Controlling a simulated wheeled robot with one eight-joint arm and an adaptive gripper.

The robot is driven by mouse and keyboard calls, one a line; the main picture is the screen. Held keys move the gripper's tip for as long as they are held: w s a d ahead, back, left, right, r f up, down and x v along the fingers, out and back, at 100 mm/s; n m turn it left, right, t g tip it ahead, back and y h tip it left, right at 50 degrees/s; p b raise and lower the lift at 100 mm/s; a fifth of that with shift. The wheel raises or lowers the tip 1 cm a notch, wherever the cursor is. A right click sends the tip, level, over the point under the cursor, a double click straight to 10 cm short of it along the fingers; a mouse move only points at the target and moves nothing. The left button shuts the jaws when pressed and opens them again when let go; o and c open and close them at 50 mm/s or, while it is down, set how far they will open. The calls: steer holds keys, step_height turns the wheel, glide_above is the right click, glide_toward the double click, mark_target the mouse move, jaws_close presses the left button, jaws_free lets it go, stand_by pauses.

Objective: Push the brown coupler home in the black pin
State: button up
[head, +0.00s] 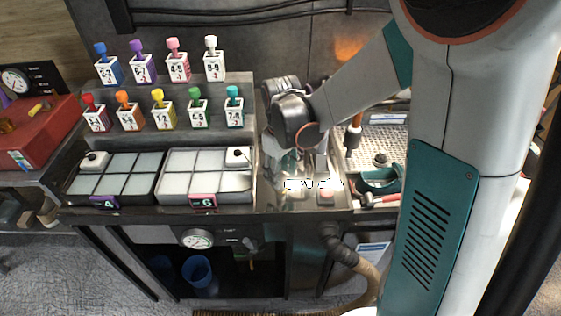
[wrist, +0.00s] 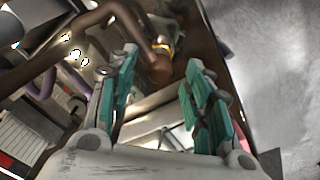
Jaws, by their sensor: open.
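My gripper (head: 288,163) points down over the right end of the worktop, by the bright shiny part. In the wrist view its teal fingers (wrist: 158,75) are apart with nothing clasped between them. A brown pipe-like part (wrist: 158,66), which looks like the brown coupler, shows beyond and between the fingertips with a yellow ring near its end. I cannot tell whether either finger touches it. I cannot make out the black pin in either view; my arm and gripper cover part of that area.
Two trays stand left of my gripper, a black one (head: 73,187) and a white one (head: 253,190). A perforated tray (head: 380,143) with tools lies to the right. A ribbed hose (head: 367,280) hangs below the front edge.

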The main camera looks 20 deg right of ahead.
steer(key=shift+f+b, duration=0.35)
steer(key=shift+f, duration=1.25)
steer(key=c, duration=1)
jaws_close()
